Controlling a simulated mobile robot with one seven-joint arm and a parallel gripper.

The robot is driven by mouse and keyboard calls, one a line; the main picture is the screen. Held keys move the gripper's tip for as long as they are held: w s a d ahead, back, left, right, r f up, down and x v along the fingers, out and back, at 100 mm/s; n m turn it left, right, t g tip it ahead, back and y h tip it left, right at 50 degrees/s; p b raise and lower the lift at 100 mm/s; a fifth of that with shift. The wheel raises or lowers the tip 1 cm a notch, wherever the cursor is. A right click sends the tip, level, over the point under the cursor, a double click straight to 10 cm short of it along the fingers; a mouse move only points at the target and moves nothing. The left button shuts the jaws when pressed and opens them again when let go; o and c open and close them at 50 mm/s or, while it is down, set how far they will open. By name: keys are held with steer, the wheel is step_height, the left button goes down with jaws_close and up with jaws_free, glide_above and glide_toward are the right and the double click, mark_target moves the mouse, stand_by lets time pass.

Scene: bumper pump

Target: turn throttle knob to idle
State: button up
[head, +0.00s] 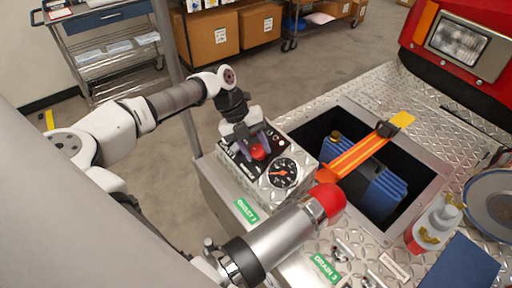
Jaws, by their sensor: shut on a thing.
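The control panel box (252,182) stands on the diamond-plate bumper, with a dark top face and a round black gauge with an orange needle (285,172) on its front right. A red knob (258,153), which I take for the throttle knob, shows at the panel's top between and just below the fingers. My gripper (250,147) comes down onto the panel from above and is shut on the knob. The fingers hide part of the knob and the labels around it, so the knob's pointing direction cannot be read.
A silver nozzle with a red tip (327,200) lies in front of the panel. To the right is an open bin (437,185) with a blue container (378,192) and an orange strap (355,157). Carts with boxes are behind.

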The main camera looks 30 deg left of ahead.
steer(key=n+t+h, duration=0.1)
steer(key=n, duration=0.2)
steer(key=shift+s+n+h, duration=0.1)
steer(key=shift+n+h, duration=0.2)
steer(key=shift+a+f+n+t+h, duration=0.1)
steer(key=shift+n+t+h, duration=0.4)
steer(key=shift+n+t, duration=0.9)
steer(key=shift+n+g, duration=0.3)
steer(key=shift+n, duration=0.2)
steer(key=o, duration=1)
steer(key=shift+c, duration=0.2)
steer(key=b+v, duration=0.2)
steer(key=v, duration=1)
